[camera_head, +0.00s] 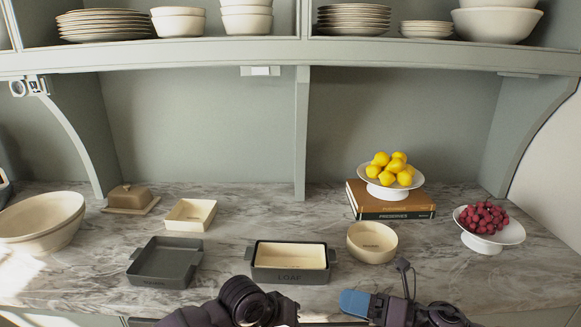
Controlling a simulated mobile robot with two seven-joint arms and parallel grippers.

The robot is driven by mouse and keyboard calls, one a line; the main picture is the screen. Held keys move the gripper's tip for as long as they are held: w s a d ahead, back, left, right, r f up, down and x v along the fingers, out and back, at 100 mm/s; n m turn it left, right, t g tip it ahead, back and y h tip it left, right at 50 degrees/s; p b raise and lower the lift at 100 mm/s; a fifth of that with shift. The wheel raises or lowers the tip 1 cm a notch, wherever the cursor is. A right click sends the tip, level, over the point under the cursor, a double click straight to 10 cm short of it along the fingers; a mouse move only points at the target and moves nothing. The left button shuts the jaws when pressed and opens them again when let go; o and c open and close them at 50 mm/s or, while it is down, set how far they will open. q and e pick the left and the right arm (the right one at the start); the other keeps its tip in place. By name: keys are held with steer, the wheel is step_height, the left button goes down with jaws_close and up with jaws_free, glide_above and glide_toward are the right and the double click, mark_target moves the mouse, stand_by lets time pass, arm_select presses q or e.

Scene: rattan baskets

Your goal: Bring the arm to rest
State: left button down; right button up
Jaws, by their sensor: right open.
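My right gripper (362,305) is at the bottom edge, right of centre, in the head view. A blue finger pad shows there, pointing left, in front of the counter. The gripper is open, and I see nothing held in it. Dark links of my own arm show at the bottom, left of centre. My left gripper's fingers do not show. The lower parts of both arms are cut off by the picture's edge.
Behind the arms, a marble counter (325,208) holds a grey loaf dish (290,276), a grey square dish (165,278), a cream bowl (372,246) and a stand of red fruit (490,238). Lemons (390,168) sit on a stand on books (405,207). A shelf (290,60) hangs above.

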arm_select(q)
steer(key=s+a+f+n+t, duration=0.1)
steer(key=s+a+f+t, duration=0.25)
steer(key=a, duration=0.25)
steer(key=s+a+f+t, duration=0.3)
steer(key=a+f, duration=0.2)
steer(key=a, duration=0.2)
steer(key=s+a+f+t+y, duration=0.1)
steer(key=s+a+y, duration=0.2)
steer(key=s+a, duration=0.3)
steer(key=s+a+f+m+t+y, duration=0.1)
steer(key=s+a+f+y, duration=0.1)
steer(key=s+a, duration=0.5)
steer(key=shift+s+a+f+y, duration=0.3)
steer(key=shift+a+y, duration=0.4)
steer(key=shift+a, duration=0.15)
arm_select(e)
steer(key=s+d+f+n+t+h, duration=0.2)
steer(key=s+d+f+n+h, duration=0.6)
steer(key=n, duration=0.9)
steer(key=s+d+f+n+t+h, duration=0.3)
steer(key=s+d+f+n+h, duration=0.5)
steer(key=f+n, duration=0.6)
steer(key=s+n+h, duration=0.1)
steer(key=s+n, duration=0.1)
steer(key=n, duration=0.1)
steer(key=shift+t, duration=0.3)
